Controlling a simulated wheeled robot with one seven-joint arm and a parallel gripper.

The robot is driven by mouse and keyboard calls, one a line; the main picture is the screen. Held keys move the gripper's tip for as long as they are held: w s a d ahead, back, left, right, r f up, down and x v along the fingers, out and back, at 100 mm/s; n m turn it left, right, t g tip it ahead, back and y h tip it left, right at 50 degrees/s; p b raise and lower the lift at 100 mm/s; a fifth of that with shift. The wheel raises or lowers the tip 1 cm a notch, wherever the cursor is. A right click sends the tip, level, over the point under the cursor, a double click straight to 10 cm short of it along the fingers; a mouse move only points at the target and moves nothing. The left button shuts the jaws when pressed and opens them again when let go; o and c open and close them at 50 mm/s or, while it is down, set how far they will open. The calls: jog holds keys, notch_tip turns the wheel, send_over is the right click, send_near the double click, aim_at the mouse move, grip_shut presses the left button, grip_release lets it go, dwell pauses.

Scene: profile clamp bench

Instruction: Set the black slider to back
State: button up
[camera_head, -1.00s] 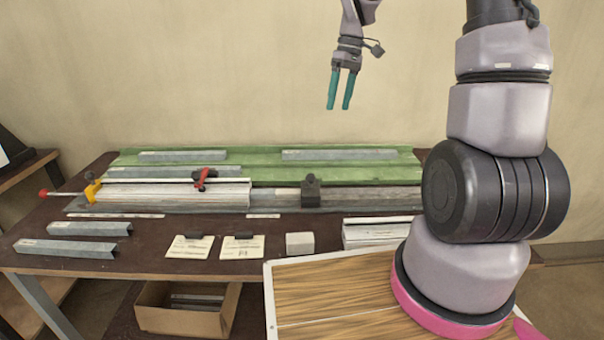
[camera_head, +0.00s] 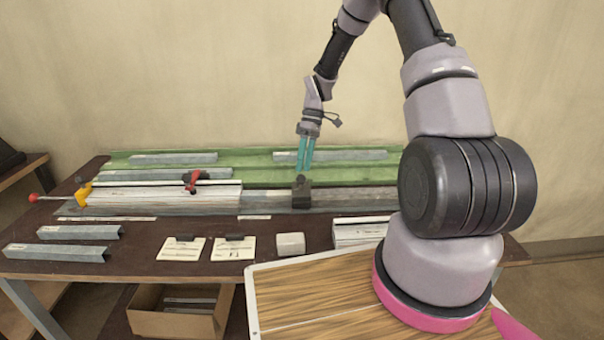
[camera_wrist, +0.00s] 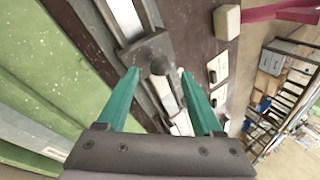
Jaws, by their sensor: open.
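The black slider (camera_head: 301,193) sits on the grey rail (camera_head: 350,198) near the middle of the bench, with a small knob on top. It also shows in the wrist view (camera_wrist: 148,48), with its round knob between the fingertips in the picture. My gripper (camera_head: 304,168) has teal fingers, points down and is open and empty. In the head view its fingertips are just above the slider's knob. In the wrist view the fingers of my gripper (camera_wrist: 158,74) are apart on either side of the knob. Whether they touch it I cannot tell.
A red clamp (camera_head: 194,180) and a yellow stop (camera_head: 84,193) stand on the left of the rail. Grey profiles (camera_head: 330,155) lie on the green bed (camera_head: 250,170) behind. Label cards (camera_head: 181,249) and a pale block (camera_head: 290,243) lie in front.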

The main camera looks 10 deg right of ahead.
jog(key=shift+x, duration=1.7)
grip_shut()
jog(key=shift+r, duration=0.1)
